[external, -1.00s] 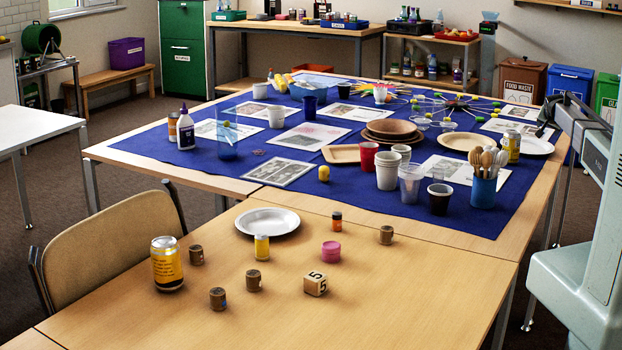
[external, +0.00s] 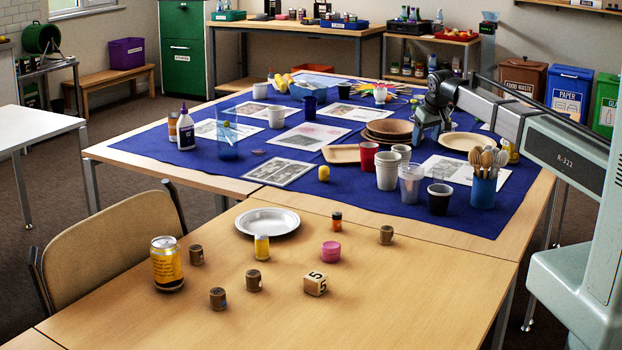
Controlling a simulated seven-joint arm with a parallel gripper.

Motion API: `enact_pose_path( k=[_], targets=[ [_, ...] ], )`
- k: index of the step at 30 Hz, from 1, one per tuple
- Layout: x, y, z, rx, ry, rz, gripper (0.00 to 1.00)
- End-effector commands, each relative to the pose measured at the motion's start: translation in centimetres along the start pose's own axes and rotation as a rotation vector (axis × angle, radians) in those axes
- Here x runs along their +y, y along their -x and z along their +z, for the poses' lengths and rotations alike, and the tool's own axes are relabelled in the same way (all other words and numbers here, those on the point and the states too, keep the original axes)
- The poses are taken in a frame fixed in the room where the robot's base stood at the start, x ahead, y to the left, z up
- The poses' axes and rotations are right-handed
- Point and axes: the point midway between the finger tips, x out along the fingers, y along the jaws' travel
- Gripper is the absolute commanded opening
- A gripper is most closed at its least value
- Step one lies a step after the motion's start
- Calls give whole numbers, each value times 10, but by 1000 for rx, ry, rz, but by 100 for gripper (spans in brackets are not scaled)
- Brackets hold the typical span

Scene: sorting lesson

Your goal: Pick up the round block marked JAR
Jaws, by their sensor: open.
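Several small round brown blocks stand on the near wooden table: one beside the can (external: 196,255), one at the front (external: 218,299), one just right of it (external: 254,281) and one farther back at the right (external: 386,235). Their markings are too small to read, so I cannot tell which says JAR. My gripper (external: 431,136) is open, above the far table's blue cloth near the stacked bowls. It is well apart from the round blocks, and its fingers are small and dark in the picture.
Cups (external: 388,172) and a spoon holder (external: 482,191) crowd the cloth's near right.

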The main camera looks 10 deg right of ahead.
Motion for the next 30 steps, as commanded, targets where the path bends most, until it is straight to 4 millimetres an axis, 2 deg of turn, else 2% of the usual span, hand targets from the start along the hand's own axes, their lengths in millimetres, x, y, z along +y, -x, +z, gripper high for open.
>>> enact_pose_path(
  k=[1, 6, 15, 18, 22, 27, 30],
  targets=[
    [-28, 10, 14, -22, 60, -21, 66],
    [-104, 39, 55, -101, 267, -86, 66],
    [-215, 98, 144, -232, 643, -206, 66],
    [-242, 117, 174, -270, 759, -242, 66],
    [-266, 136, 204, -309, 878, -281, 66],
    [-280, 150, 226, -337, 963, -308, 66],
    [-283, 150, 231, -343, 979, -313, 66]
  ],
)
